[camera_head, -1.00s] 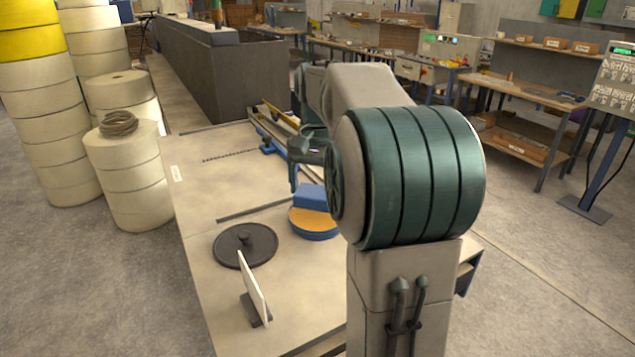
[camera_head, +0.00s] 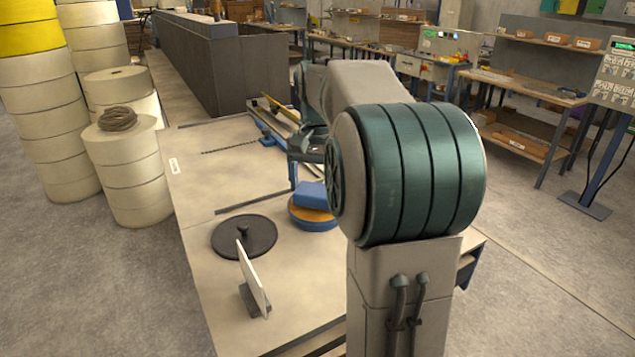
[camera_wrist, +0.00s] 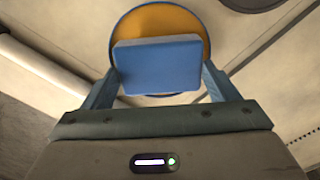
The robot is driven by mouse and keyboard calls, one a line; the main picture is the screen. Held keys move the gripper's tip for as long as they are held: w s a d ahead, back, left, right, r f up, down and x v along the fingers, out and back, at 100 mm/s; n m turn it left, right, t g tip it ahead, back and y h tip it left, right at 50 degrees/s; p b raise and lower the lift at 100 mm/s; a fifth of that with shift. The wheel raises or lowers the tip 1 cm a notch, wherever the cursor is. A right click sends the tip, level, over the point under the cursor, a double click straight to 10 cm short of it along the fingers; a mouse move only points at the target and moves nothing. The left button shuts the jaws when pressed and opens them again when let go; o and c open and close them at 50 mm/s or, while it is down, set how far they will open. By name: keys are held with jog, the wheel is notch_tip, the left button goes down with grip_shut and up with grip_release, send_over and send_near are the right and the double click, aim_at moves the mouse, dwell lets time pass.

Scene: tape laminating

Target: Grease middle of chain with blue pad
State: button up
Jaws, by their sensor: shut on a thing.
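My gripper (camera_wrist: 160,76) is shut on the blue pad (camera_wrist: 158,65), with one blue finger at each side of it. The pad also shows in the head view (camera_head: 311,195), over a round blue tin (camera_head: 315,224) with an orange top. The tin's orange face (camera_wrist: 165,22) shows behind the pad in the wrist view. I cannot tell whether pad and tin touch. A dark chain (camera_head: 230,150) lies on the far part of the table; part of it also shows at the wrist view's right edge (camera_wrist: 302,135). My arm hides some of the table.
A round dark lid with a knob (camera_head: 244,237) and a white upright plate in a dark stand (camera_head: 253,277) are on the near table. A dark bar (camera_head: 250,204) lies behind the lid. A blue-and-yellow fixture (camera_head: 275,118) stands beyond the chain. Bare tabletop (camera_head: 215,180) separates bar and chain.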

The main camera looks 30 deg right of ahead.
aim_at(318, 189)
jog(key=shift+f, duration=0.6)
dwell(1.3)
jog(key=shift+r, duration=0.1)
notch_tip(318, 189, up, 7)
jog(key=p, duration=0.6)
dwell(0.8)
